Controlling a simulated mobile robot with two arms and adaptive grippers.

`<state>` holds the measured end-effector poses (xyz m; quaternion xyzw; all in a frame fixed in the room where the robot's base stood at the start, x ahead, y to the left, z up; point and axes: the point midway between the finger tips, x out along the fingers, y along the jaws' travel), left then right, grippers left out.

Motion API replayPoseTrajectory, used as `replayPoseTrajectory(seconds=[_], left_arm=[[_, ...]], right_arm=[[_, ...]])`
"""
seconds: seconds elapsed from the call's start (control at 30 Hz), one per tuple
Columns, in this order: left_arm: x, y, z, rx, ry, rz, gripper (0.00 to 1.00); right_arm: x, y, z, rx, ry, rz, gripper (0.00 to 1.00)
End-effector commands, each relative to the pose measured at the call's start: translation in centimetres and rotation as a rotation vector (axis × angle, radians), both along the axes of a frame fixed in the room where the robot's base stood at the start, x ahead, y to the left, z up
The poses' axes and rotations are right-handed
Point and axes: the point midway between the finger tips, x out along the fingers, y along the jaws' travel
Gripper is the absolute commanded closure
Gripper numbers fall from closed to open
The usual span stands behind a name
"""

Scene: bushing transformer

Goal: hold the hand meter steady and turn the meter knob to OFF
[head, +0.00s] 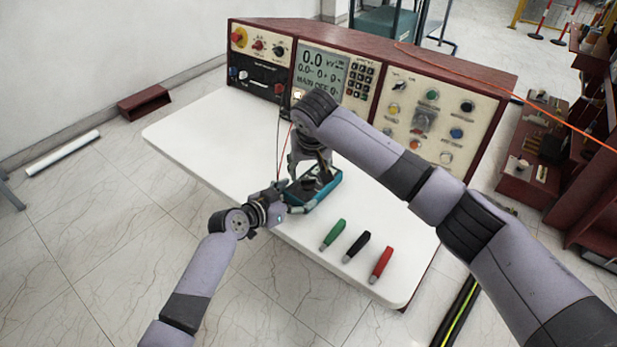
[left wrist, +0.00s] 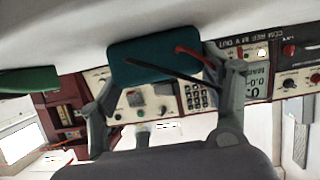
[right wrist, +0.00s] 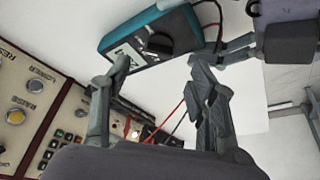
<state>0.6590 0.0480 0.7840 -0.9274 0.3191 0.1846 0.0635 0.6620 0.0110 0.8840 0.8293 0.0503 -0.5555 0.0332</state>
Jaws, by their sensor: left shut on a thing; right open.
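The hand meter (head: 328,189), a teal case with a dark face, lies on the white table in the head view. My left gripper (head: 291,199) is shut on its near-left side; the left wrist view shows the meter's teal case (left wrist: 150,66) at the fingers. In the right wrist view the meter (right wrist: 118,36) shows its dark round knob (right wrist: 158,45). My right gripper (right wrist: 160,72) is open above the meter, its fingertips spread on either side of the knob and apart from it, as far as I can tell. In the head view my right gripper covers much of the meter face.
Green (head: 333,234), black (head: 356,246) and red (head: 381,264) probes lie on the white table (head: 210,135) near the front edge. A control console (head: 400,75) stands along the back. Red and black leads rise by the meter. The table's left part is clear.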

Motion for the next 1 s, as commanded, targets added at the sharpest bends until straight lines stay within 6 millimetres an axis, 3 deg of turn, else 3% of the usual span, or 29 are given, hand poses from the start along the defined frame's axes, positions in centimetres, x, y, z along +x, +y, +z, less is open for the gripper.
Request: replayPoseTrajectory(seconds=[0.2,0.4,0.77,1.0], left_arm=[[0.0,0.0,0.0,0.001,0.001,0.0,0.73],[0.0,0.0,0.0,0.001,0.001,0.0,0.73],[0.0,0.0,0.0,0.0,0.0,0.0,0.73],[0.0,0.0,0.0,0.0,0.0,0.0,0.73]], right_arm=[[1.6,0.2,-3.9,-0.002,0.001,-0.002,0.47],[2.3,0.3,-5.7,0.0,-0.001,0.001,0.47],[2.5,0.3,-6.0,0.0,-0.002,0.001,0.47],[2.5,0.3,-6.0,0.0,-0.002,0.001,0.63]])
